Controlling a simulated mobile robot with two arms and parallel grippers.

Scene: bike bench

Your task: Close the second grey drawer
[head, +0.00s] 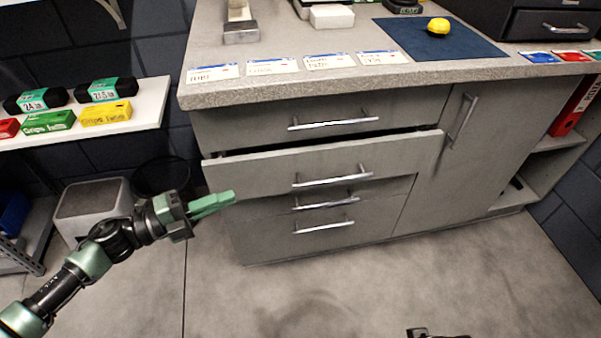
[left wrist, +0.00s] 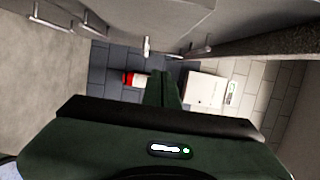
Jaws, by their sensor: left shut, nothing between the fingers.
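The second grey drawer (head: 270,170) is pulled out part way from the cabinet, with a dark gap above its front. Its silver handle (head: 333,179) runs along the front. The top drawer (head: 240,128) and the lower drawers (head: 270,235) sit flush. My left gripper (head: 212,204) is shut and empty, near the lower left corner of the open drawer front; I cannot tell whether it touches. Its shut green fingers also show in the left wrist view (left wrist: 162,92), with drawer handles (left wrist: 60,22) above. A dark piece of my right arm shows at the bottom edge; its fingers are not visible.
The worktop (head: 290,88) above holds labels, a blue mat (head: 400,40) and a yellow object (head: 438,26). A white shelf (head: 150,105) with boxes is at left. A grey bin (head: 90,205) stands behind my left arm. The floor (head: 400,290) in front is clear.

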